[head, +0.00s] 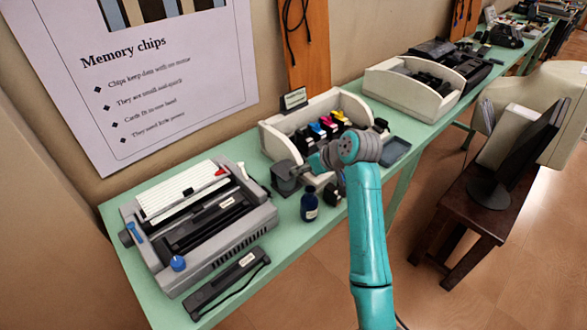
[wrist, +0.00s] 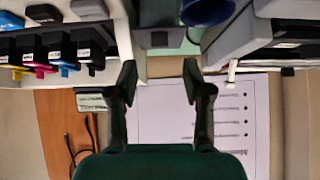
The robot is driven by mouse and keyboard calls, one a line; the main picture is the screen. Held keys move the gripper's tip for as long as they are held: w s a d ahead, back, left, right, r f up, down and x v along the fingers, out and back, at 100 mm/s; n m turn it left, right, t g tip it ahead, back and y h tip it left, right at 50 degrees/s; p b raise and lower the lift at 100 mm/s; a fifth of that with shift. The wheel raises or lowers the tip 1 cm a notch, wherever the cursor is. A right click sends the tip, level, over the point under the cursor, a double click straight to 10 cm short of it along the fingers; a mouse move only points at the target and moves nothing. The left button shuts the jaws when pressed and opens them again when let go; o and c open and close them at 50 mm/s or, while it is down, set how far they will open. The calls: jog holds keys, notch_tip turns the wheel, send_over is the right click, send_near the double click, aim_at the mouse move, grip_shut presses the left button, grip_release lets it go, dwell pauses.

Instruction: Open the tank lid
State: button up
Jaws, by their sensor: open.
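A small dark grey box (head: 286,178), possibly the tank, stands on the green table between the white bin and the grey machine. No separate lid can be made out clearly on it. My gripper (head: 306,170) is beside this box, with its fingertips hard to see in the head view. In the wrist view, my gripper (wrist: 157,82) has its two fingers apart with nothing between them. A grey block (wrist: 160,38), probably the same box, shows beyond the fingertips. A dark blue bottle (head: 310,207) stands upright in front of the box.
A white bin (head: 268,137) with coloured cartridges (head: 328,124) is behind and right of my gripper. A grey machine (head: 200,225) fills the left of the table. A black bar (head: 226,285) lies in front. A poster (head: 135,75) hangs on the wall.

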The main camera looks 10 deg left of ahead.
aim_at(286, 168)
jog(key=x, duration=0.6)
jog(key=shift+w+a+f, duration=0.15)
grip_shut()
